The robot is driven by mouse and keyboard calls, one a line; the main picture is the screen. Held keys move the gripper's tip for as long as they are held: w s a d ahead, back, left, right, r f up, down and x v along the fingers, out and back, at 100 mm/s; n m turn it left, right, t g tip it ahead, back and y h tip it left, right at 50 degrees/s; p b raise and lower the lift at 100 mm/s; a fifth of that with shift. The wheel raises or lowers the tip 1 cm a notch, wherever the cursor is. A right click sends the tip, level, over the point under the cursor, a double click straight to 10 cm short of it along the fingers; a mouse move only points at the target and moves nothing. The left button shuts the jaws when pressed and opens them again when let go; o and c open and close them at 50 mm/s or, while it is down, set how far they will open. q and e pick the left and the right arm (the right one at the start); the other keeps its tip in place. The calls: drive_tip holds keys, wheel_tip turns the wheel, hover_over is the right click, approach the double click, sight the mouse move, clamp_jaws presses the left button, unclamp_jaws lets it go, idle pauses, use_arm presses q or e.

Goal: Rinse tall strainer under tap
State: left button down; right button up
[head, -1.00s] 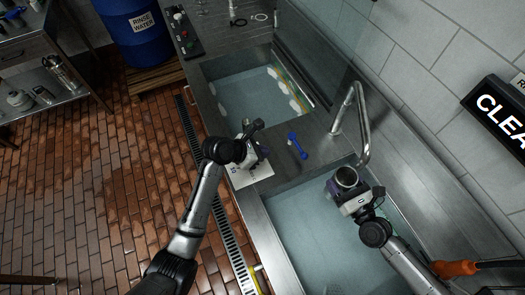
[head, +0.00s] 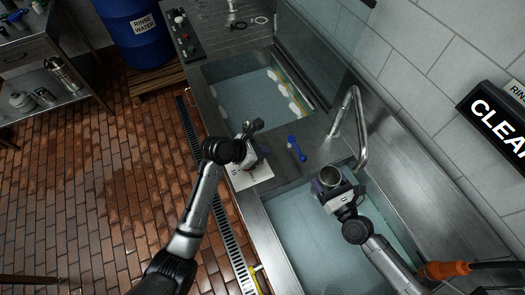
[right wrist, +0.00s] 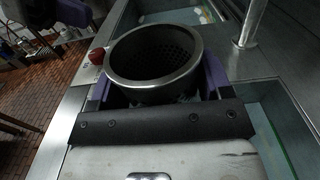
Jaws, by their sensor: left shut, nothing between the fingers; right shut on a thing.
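The tall strainer (head: 330,175) is a metal cylinder with a dark perforated inside. My right gripper (head: 327,185) is shut on it and holds it upright over the near basin. In the right wrist view the strainer's open rim (right wrist: 153,57) faces up between the purple fingers. The tap (head: 357,125) is a curved steel spout on the sink's back ledge. Its outlet is right of and apart from the strainer in the head view. I cannot make out any water stream. My left gripper (head: 252,131) is shut and empty above the ledge between the basins.
The near basin (head: 290,235) and far basin (head: 245,98) look water-filled. A blue tool (head: 296,147) and a white sheet (head: 250,178) lie on the ledge between them. An orange-handled tool (head: 447,269) is at the right. A control box (head: 185,33) stands at the far end.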

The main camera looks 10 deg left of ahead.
drive_tip(key=shift+w+a+p, duration=0.15)
drive_tip(key=shift+a+p, duration=0.15)
drive_tip(key=shift+a, duration=0.65)
drive_tip(key=shift+w+a+p, duration=0.15)
drive_tip(key=shift+a+p, duration=0.1)
drive_tip(key=shift+a, duration=0.7)
drive_tip(key=a+r+p, duration=0.4)
drive_tip(key=a+p, duration=0.1)
drive_tip(key=shift+w, duration=0.35)
idle(1.2)
